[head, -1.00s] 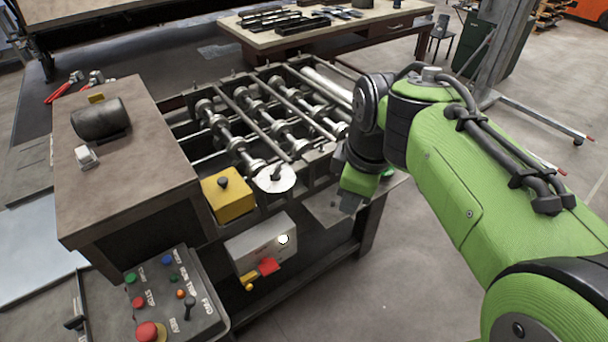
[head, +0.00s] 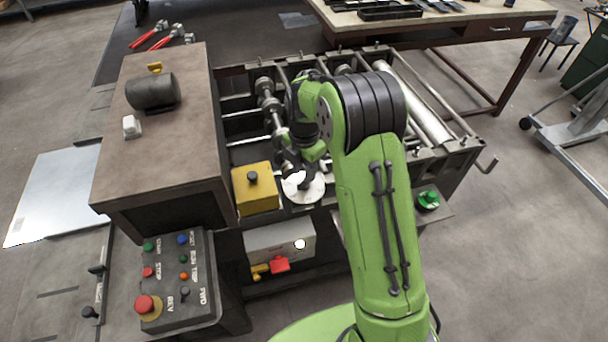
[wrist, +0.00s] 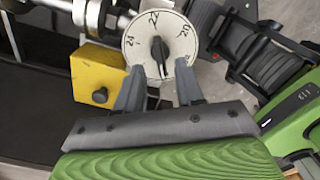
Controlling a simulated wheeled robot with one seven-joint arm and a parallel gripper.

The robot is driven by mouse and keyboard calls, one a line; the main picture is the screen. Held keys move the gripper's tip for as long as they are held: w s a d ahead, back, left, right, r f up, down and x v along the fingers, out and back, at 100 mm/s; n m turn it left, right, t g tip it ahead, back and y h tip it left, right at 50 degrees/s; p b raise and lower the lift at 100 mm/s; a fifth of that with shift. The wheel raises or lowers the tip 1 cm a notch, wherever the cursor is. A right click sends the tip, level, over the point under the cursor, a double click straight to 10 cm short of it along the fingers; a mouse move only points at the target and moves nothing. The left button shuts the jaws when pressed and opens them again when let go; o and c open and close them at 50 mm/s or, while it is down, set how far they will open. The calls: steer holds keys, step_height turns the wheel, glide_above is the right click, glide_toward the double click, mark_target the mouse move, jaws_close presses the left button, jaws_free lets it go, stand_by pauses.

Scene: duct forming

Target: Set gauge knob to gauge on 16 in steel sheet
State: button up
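The pointer seems to be turned near the 22 mark; other marks are hidden or unreadable. My gripper (wrist: 159,72) is open, its two grey fingers spread at the dial's near edge, left and right of the knob, with a gap to it. In the head view the white dial (head: 314,191) is partly covered by my gripper (head: 297,182). A pale metal sheet (head: 57,195) lies at the far left; its gauge is not readable.
A yellow box (head: 256,197) with a black knob stands just left of the dial. A grey box (head: 270,243) with red and yellow levers is below. A control panel (head: 176,270) is at lower left. Rollers (head: 268,105) lie behind; a green button (head: 428,198) is right.

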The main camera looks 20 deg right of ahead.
mark_target(304, 183)
steer(key=shift+w+d+f, duration=0.1)
steer(key=shift+d+f, duration=0.05)
steer(key=shift+f, duration=1.3)
jaws_close()
